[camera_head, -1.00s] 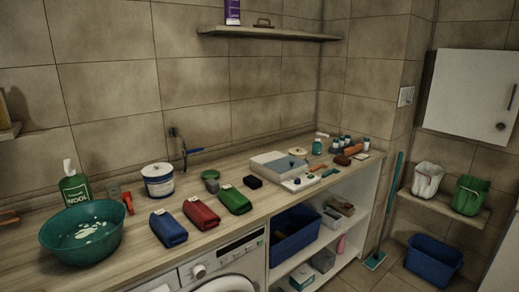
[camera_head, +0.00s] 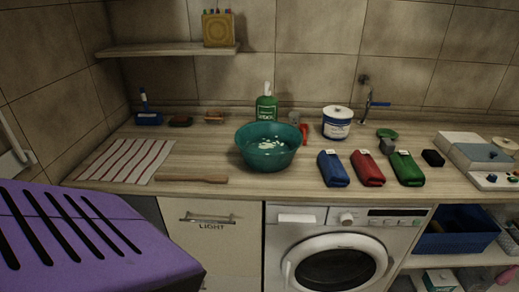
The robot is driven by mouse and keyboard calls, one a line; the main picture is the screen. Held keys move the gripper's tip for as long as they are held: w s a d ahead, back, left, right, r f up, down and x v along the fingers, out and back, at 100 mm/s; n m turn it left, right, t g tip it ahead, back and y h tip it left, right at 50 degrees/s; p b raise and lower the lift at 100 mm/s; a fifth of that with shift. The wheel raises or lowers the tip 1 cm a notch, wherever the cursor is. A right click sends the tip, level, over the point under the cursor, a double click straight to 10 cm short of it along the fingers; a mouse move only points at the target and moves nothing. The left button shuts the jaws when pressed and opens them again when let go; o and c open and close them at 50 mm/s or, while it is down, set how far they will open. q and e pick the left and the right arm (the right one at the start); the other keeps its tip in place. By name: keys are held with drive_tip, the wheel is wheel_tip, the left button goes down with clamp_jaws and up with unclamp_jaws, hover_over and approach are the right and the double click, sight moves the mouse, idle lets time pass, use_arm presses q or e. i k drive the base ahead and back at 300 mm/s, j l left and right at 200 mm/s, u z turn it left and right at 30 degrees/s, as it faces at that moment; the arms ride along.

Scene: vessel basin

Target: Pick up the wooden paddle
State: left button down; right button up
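A brown wooden paddle (camera_head: 191,179) lies flat near the front edge of the wooden counter, left of the teal basin (camera_head: 268,158). Its narrow end points left and its slightly broader end points right. Nothing covers it. The basin stands close to its right and holds some white foam. Neither of my grippers is in view.
A striped cloth (camera_head: 124,160) lies left of the paddle. A purple slotted object (camera_head: 90,240) fills the lower left foreground. Blue (camera_head: 332,168), red (camera_head: 367,167) and green (camera_head: 406,168) folded packs lie right of the basin. A washing machine (camera_head: 340,248) stands below the counter.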

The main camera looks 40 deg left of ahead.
sight(213, 178)
drive_tip(key=j+u, duration=0.15)
drive_tip(key=u, duration=1.7)
drive_tip(key=k+j, duration=0.05)
